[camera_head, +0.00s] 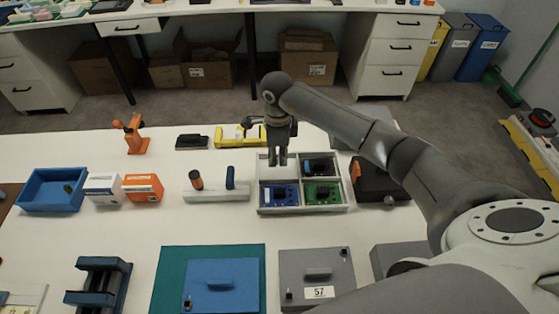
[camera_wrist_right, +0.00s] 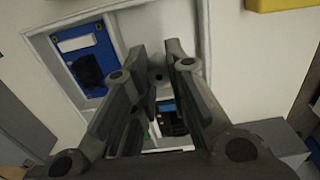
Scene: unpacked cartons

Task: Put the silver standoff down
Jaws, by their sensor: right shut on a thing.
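My right gripper (camera_head: 278,160) hangs with its fingers down over the back left compartment of the pale divided tray (camera_head: 303,211). In the wrist view my right gripper (camera_wrist_right: 159,50) has its fingers close together. A small grey round piece, apparently the silver standoff (camera_wrist_right: 157,75), shows between them; most of it is hidden, and it is too small to make out in the head view. The tray's other compartments hold a blue board (camera_head: 279,195), a green board (camera_head: 322,194) and a dark part (camera_head: 318,168). My left gripper is not in view.
A yellow holder (camera_head: 228,141) stands behind and left of the tray. A white block with handled tools (camera_head: 215,195) is at its left, and a dark case (camera_head: 380,184) at its right. A blue bin (camera_head: 50,204) stands far left. Bare tabletop lies in front of the tray.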

